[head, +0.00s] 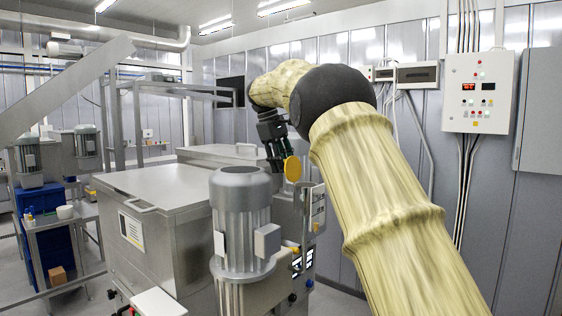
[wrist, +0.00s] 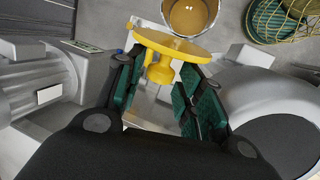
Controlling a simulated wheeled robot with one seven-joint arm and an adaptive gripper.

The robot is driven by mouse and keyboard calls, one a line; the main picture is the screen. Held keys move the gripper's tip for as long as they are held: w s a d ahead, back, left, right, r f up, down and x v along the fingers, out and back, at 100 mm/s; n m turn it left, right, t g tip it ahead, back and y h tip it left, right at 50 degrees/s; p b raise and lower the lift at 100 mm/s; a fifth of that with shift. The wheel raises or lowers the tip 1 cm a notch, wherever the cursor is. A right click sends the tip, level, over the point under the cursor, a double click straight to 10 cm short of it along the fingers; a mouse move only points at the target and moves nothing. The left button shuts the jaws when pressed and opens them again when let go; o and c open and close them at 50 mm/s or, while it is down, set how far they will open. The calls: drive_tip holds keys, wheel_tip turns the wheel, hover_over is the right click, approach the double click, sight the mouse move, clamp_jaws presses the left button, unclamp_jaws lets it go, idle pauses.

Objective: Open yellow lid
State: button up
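The yellow lid (wrist: 172,46) is a round disc with a knob (wrist: 160,70), seen nearly edge-on in the wrist view. My gripper (wrist: 162,74) has its two green-padded fingers on either side of the knob, and they appear shut on it. In the head view, the lid (head: 292,168) shows as a yellow disc standing nearly upright at the end of my gripper (head: 281,162), beside the machine. A round opening with tan contents (wrist: 190,16) lies beyond the lid in the wrist view and is uncovered. Whether the lid touches the machine is hidden.
A grey motor (head: 240,205) stands in front of the machine, left of my arm. A steel chest (head: 150,188) is further left. A control box (head: 478,92) hangs on the right wall. A wire basket with a green dish (wrist: 280,20) shows at the wrist view's upper right.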

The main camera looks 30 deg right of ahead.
drive_tip(key=shift+w+d, duration=0.1)
drive_tip(key=shift+r, duration=0.25)
drive_tip(key=v, duration=1.1)
drive_tip(key=shift+r, duration=0.3)
idle(0.7)
